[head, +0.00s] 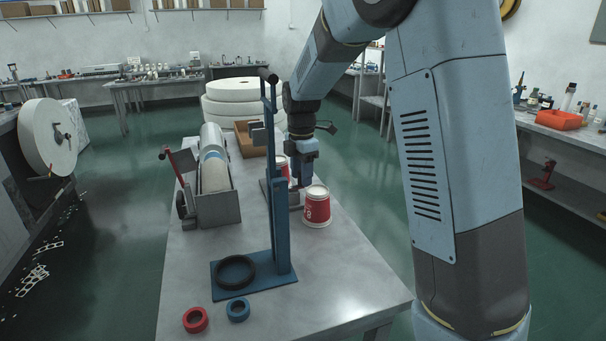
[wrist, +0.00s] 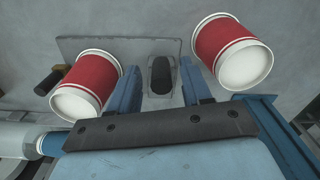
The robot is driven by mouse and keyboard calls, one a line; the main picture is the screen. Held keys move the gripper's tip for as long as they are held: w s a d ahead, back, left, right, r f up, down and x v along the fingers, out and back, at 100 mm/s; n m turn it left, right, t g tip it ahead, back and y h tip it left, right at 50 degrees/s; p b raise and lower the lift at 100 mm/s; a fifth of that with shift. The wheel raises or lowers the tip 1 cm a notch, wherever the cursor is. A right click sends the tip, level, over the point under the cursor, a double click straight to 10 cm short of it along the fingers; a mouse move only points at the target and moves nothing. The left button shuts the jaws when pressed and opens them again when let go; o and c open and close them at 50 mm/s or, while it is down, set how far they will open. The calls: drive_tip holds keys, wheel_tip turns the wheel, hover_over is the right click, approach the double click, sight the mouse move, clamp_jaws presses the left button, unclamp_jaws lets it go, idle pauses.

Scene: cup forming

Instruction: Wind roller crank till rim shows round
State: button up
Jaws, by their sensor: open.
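My gripper (head: 303,184) points down over the table with its jaws open. In the wrist view the fingers (wrist: 163,97) stand on either side of a dark rounded upright piece (wrist: 161,75) on a grey plate (wrist: 110,46); I cannot tell whether they touch it. A red and white cup (head: 317,208) stands in front of my gripper; another (head: 281,163) is partly hidden behind it. In the wrist view one cup (wrist: 85,83) is left of the fingers, the other (wrist: 232,50) right. A brown-ended dark handle (wrist: 48,82) shows at left; I cannot tell if it is the roller crank.
A blue lever stand (head: 277,210) with a dark ring (head: 236,271) rises in front of my gripper. A grey machine (head: 216,190) with a red handle (head: 183,161) stands left. Red (head: 195,319) and blue (head: 238,310) rings lie at the front. The table's right front is clear.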

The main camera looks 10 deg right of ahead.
drive_tip(key=shift+f, duration=0.2)
clamp_jaws()
idle(0.4)
